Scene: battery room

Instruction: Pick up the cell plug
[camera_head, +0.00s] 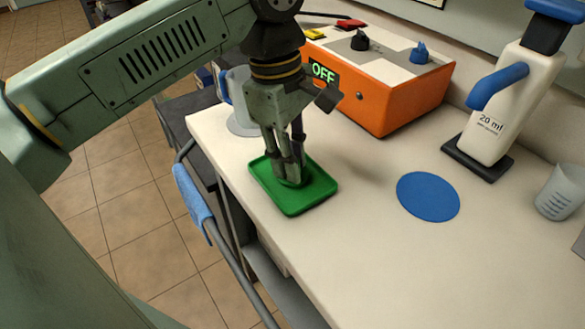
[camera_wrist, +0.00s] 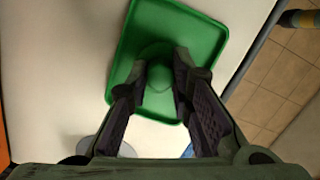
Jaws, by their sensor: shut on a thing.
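The cell plug is a small green rounded piece (camera_wrist: 158,77) seen between my fingertips in the wrist view; its color nearly matches the green tray (camera_wrist: 188,25) under it. In the head view the tray (camera_head: 318,192) lies on the white bench near its left edge. My gripper (camera_head: 290,174) points down over the tray's middle, its fingers closed on the plug. In the wrist view my gripper (camera_wrist: 160,62) has one finger on each side of it. The fingers hide most of the plug in the head view. I cannot tell if it touches the tray.
An orange box (camera_head: 392,100) reading OFF stands behind the tray. A clear vessel (camera_head: 240,112) stands behind my gripper. A blue round mat (camera_head: 428,197), a white dispenser bottle (camera_head: 510,100) and a beaker (camera_head: 561,193) are to the right. A blue cloth (camera_head: 193,200) hangs on the bench-side rail.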

